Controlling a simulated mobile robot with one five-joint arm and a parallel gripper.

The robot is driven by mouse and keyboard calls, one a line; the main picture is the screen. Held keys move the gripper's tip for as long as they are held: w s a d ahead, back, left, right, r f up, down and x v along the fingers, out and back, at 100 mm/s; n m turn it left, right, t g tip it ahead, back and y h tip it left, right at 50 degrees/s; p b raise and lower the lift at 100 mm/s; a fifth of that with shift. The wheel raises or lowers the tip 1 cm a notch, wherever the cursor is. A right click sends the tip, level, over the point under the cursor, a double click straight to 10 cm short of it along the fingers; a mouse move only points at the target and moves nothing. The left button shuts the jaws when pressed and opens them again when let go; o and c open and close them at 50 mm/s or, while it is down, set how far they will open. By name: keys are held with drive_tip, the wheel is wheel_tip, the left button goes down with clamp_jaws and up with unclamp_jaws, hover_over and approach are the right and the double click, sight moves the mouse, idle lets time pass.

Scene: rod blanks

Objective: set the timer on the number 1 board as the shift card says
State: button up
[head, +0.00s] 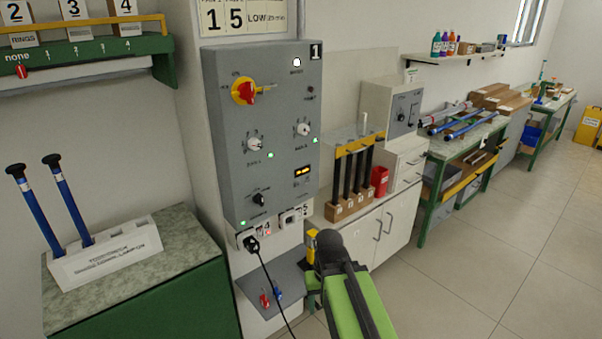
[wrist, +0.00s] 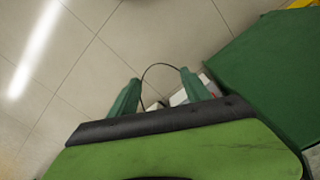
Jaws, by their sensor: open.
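The number 1 board (head: 262,125) is a grey upright box in the head view, with a 1 plate at its top right. It carries a red handle on a yellow disc (head: 245,91), two white knobs (head: 254,144), a small amber display (head: 302,171) and a black knob (head: 259,199) at lower left. Which control is the timer I cannot tell. My arm is below and right of the board. In the wrist view my gripper (wrist: 160,84) is open, its green fingers apart, with nothing between the tips but floor and cable.
A black cable (head: 268,275) hangs from a plug in the sockets under the board, past a grey shelf (head: 275,282). A green bench (head: 130,290) with blue-handled rods stands left. A rack of dark rods (head: 352,178) stands right. Floor at right is clear.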

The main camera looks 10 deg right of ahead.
drive_tip(key=shift+s, duration=0.1)
drive_tip(key=shift+c, duration=0.7)
clamp_jaws()
drive_tip(key=shift+d, duration=0.1)
idle(1.0)
